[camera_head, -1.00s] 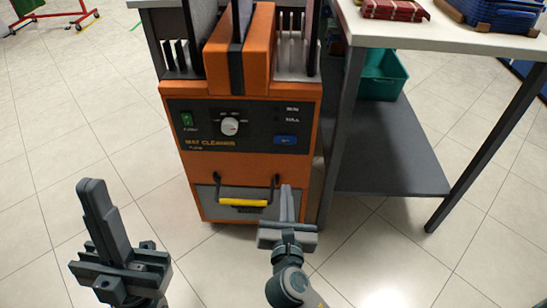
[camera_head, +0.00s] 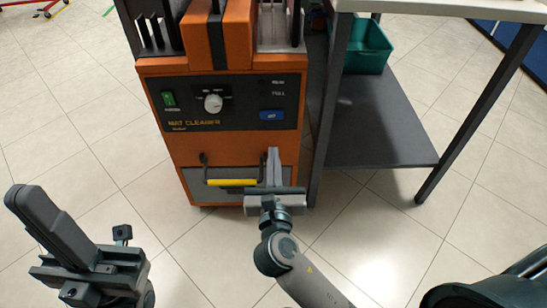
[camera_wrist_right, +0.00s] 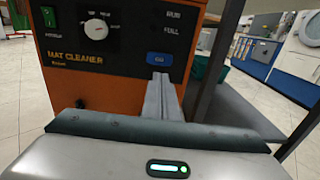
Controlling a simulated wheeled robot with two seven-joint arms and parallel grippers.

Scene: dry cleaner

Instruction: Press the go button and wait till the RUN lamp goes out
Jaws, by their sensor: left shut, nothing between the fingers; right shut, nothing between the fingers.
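The orange mat cleaner (camera_head: 230,148) stands ahead of me with a black control panel (camera_head: 235,110). The blue go button (camera_head: 272,115) is at the panel's lower right; it also shows in the right wrist view (camera_wrist_right: 159,59). The RUN lamp label (camera_head: 278,83) is above it, and no lamp there looks lit. The green power switch (camera_head: 168,98) and white dial (camera_head: 213,103) are to the left. My right gripper (camera_head: 273,152) is shut and empty, its tips below the go button; contact cannot be told. My left gripper (camera_head: 22,195) is shut and empty at lower left, away from the machine.
A yellow-handled drawer (camera_head: 232,182) is low on the machine, beside my right gripper. A table with a grey lower shelf (camera_head: 380,140) and a teal bin (camera_head: 368,48) stands close on the right. The tiled floor in front is open.

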